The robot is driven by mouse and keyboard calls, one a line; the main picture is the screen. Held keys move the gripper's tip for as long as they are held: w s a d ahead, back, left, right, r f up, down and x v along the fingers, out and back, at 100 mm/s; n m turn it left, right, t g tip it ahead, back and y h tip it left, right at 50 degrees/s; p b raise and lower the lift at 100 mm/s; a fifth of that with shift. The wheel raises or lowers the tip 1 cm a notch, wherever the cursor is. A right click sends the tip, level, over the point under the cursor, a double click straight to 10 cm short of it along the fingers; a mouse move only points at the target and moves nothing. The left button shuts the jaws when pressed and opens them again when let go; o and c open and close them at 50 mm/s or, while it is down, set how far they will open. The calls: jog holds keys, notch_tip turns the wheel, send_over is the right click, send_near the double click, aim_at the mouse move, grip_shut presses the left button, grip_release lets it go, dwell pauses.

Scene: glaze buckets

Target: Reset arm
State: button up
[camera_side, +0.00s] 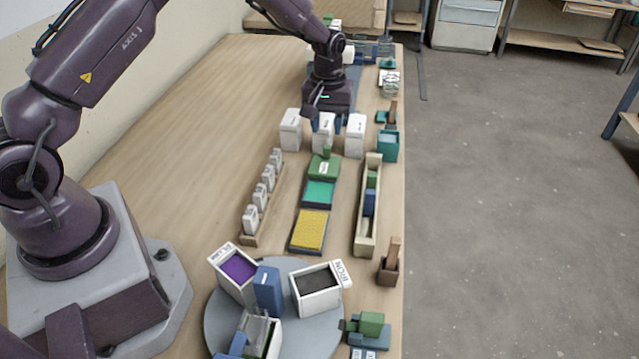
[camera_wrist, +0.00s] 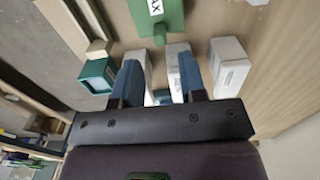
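My gripper (camera_side: 324,122) is over the middle one of three white labelled boxes at the far part of the bench. Its blue fingers stand apart and point down near that box's top. In the wrist view, my gripper (camera_wrist: 160,85) shows its two fingers spread with a gap between them and nothing clearly clamped. The middle white box (camera_side: 322,142) is partly covered by my gripper. The left white box (camera_side: 290,132) and the right white box (camera_side: 355,137) stand upright on either side of it.
Before the boxes lie a green lidded block (camera_side: 323,170), a teal tray (camera_side: 318,194) and a yellow tray (camera_side: 311,230). A bottle rack (camera_side: 248,238) and a narrow wooden tray (camera_side: 361,240) flank them. A round turntable (camera_side: 220,325) holds buckets. The bench's left side is clear.

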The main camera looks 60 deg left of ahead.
jog(key=shift+r, duration=0.5)
jog(key=s, duration=0.1)
jog(key=s+m, duration=0.1)
jog(key=s, duration=0.1)
jog(key=shift+d+f+m+g, duration=0.25)
jog(key=shift+f+m+g, duration=0.1)
jog(key=shift+m+g, duration=0.05)
jog(key=s+d+r+m+t, duration=0.3)
jog(key=s+d+r, duration=0.1)
jog(key=s+r, duration=0.8)
jog(key=s+d+r+m+t, duration=0.3)
jog(key=s+d+r+m, duration=0.1)
jog(key=s+r, duration=0.8)
jog(key=shift+s+d+r, duration=0.2)
jog(key=shift+s+d, duration=0.05)
jog(key=shift+s, duration=0.75)
